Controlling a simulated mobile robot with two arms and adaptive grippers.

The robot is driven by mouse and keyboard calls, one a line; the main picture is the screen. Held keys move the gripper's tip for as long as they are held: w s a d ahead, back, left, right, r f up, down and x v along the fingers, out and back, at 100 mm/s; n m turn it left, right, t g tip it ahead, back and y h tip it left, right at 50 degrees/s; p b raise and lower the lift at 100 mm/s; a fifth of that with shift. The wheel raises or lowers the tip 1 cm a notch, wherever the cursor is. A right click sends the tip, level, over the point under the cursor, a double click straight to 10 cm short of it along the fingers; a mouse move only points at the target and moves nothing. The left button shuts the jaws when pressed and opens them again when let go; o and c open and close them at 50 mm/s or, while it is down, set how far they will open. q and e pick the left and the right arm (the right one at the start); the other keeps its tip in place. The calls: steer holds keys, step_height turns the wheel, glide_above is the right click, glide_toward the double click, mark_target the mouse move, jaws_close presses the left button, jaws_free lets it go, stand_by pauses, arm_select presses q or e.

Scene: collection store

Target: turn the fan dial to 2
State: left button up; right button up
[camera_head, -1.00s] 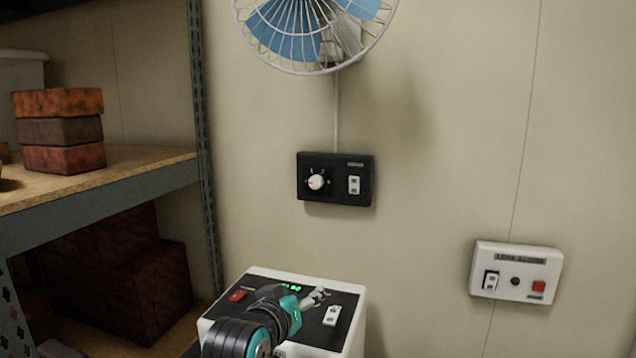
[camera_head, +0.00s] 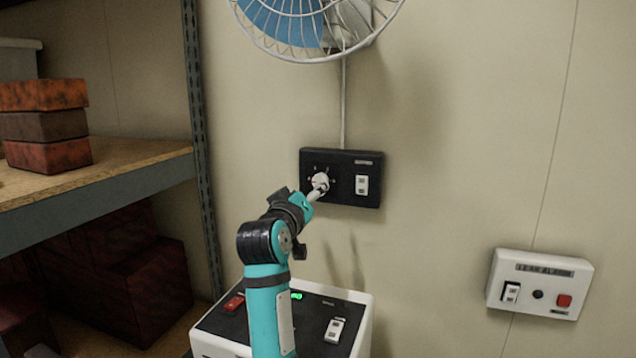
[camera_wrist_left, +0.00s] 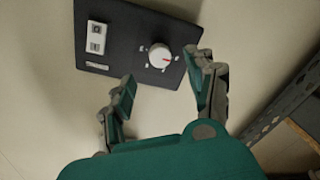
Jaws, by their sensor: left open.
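The fan dial (camera_head: 320,182) is a round white knob on the left half of a black control plate (camera_head: 341,196) on the wall, under the blue-bladed fan (camera_head: 290,25). In the left wrist view the dial (camera_wrist_left: 160,55) shows a red pointer mark, with small labels around it too blurred to read. My left gripper (camera_head: 316,190) is in front of the dial and partly covers it in the head view. In the left wrist view its two fingers (camera_wrist_left: 165,88) are open, with the dial beyond and between them. Contact with the dial cannot be seen. My right gripper is not in view.
A white rocker switch (camera_head: 362,185) sits right of the dial on the same plate. A white box with switches (camera_head: 335,330) stands below. A leak alarm panel (camera_head: 541,284) is on the wall at right. Shelving with bricks (camera_head: 46,124) stands at left.

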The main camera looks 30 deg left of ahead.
arm_select(q)
steer(key=x, duration=0.7)
steer(key=shift+p, duration=0.45)
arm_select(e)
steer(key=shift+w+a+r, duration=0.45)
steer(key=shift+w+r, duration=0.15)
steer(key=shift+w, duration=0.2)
arm_select(q)
steer(key=shift+w+a, duration=0.1)
steer(key=shift+w, duration=0.05)
steer(key=shift+c, duration=0.5)
steer(key=c, duration=1)
steer(key=shift+c, duration=0.2)
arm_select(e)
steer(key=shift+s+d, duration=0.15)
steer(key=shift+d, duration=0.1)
